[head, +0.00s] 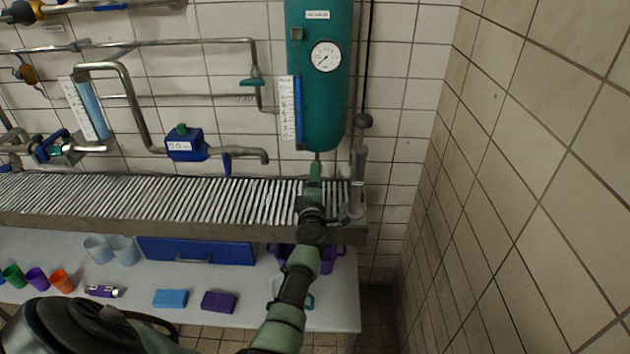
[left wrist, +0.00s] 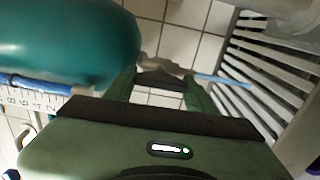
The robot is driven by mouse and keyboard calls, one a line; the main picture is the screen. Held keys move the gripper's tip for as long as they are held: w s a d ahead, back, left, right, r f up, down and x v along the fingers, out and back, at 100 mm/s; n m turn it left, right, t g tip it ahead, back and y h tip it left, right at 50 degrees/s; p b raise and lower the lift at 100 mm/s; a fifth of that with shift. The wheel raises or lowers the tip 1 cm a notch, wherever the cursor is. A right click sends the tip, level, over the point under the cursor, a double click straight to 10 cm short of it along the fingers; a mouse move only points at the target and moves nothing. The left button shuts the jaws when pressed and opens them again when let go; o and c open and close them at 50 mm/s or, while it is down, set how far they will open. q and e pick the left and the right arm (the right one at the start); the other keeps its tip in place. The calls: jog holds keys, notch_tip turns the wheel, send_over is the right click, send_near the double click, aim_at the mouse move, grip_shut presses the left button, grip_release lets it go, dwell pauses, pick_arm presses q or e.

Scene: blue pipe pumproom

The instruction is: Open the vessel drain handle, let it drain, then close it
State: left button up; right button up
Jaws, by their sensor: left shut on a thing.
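The green vessel (head: 320,90) hangs on the tiled wall, with a round gauge (head: 325,56) and a blue level strip (head: 298,112) beside a white scale. My left gripper (head: 315,172) is directly under the vessel's bottom outlet and hides the drain handle in the head view. In the left wrist view the vessel (left wrist: 65,45) is at upper left. There my left gripper (left wrist: 165,85) is shut on the drain handle, mostly hidden between the fingers. A grey drain fitting (left wrist: 160,66) shows just beyond. A thin light-blue streak (left wrist: 222,79) runs from it over the slats, looking like water. My right gripper is out of view.
A slatted metal grate (head: 150,198) runs below the vessel, with an upright grey post (head: 356,180) close right of my gripper. A blue pump unit (head: 185,146) and pipes are left. A lower white bench (head: 215,275) holds cups and blocks. A tiled wall stands right.

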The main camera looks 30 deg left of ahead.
pick_arm(q)
jog(key=shift+f, duration=0.1)
jog(key=o, duration=1.4)
jog(key=shift+s+d, duration=0.2)
jog(key=shift+s, duration=0.1)
jog(key=p+v, duration=0.2)
jog(key=v, duration=0.5)
jog(key=shift+s, duration=0.1)
